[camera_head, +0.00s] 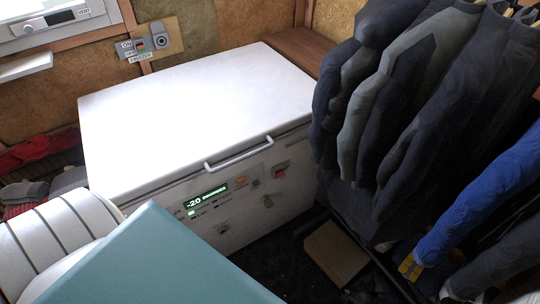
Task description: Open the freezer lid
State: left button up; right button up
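The white chest freezer stands in the middle of the head view, with its front panel (245,205) facing the lower right. Its flat white lid (195,105) lies level on the body and looks shut. A white bar handle (240,153) sticks out from the lid's front edge, and nothing touches it. A lit green display (208,194) on the front reads about -20. Neither of my grippers is in view.
Dark jackets (405,95) hang close to the freezer's right side. A teal surface (165,265) and a white ribbed shape (60,235) fill the lower left. A switch panel (147,43) is on the wall behind. A cardboard piece (336,252) lies on the floor.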

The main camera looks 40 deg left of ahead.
aim_at(140, 136)
jog(key=u, duration=0.4)
jog(key=k+u, duration=0.15)
jog(key=u, duration=0.3)
jog(key=j+u, duration=0.15)
jog(key=u, duration=0.25)
